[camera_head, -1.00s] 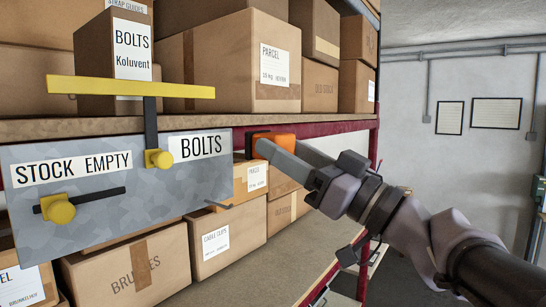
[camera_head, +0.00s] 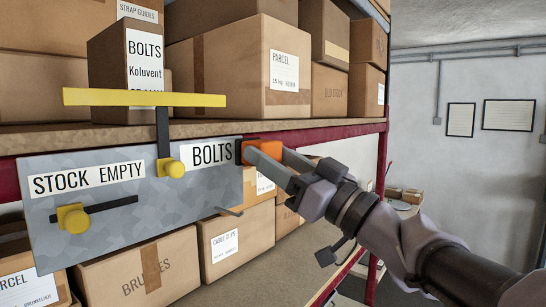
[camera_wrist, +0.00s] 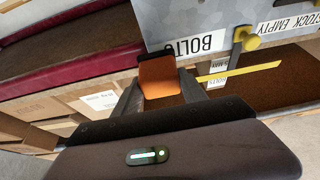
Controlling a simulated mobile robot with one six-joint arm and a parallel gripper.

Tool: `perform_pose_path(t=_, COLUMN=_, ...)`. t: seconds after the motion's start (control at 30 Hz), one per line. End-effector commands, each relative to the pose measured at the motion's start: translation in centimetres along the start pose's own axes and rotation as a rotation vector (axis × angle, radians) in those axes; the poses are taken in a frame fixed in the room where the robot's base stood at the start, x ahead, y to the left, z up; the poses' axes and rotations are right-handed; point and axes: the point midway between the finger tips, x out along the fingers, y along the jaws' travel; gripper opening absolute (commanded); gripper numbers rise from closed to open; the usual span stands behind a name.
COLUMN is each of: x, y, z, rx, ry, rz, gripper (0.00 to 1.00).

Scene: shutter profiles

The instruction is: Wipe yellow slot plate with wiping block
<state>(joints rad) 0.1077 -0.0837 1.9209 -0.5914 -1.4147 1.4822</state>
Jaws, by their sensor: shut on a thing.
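A grey mottled slot plate (camera_head: 110,222) with yellow knobs hangs at the shelf front in the head view. It bears the labels STOCK EMPTY and BOLTS. One yellow knob (camera_head: 73,217) sits in a dark, slightly tilted slot; another (camera_head: 174,168) sits on a dark upright below a yellow bar (camera_head: 140,97). My gripper (camera_head: 266,157) is shut on an orange wiping block (camera_head: 267,149) with a dark pad, at the plate's right edge beside BOLTS. The block also shows in the wrist view (camera_wrist: 160,80), close to the plate (camera_wrist: 190,22). I cannot tell whether pad and plate touch.
A shelf with a dark red edge (camera_head: 345,128) runs behind the plate. Cardboard boxes stand above it, including a parcel box (camera_head: 240,65), and below it, including a brushes box (camera_head: 140,272). Free floor and a grey wall (camera_head: 480,70) lie to the right.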

Motion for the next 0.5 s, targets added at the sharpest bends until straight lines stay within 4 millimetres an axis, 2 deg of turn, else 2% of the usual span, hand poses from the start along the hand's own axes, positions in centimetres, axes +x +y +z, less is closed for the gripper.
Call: perform_pose_path(t=0.5, x=0.97, y=0.0, z=0.42, rx=0.001, ry=0.0, rz=-0.001, gripper=0.05)
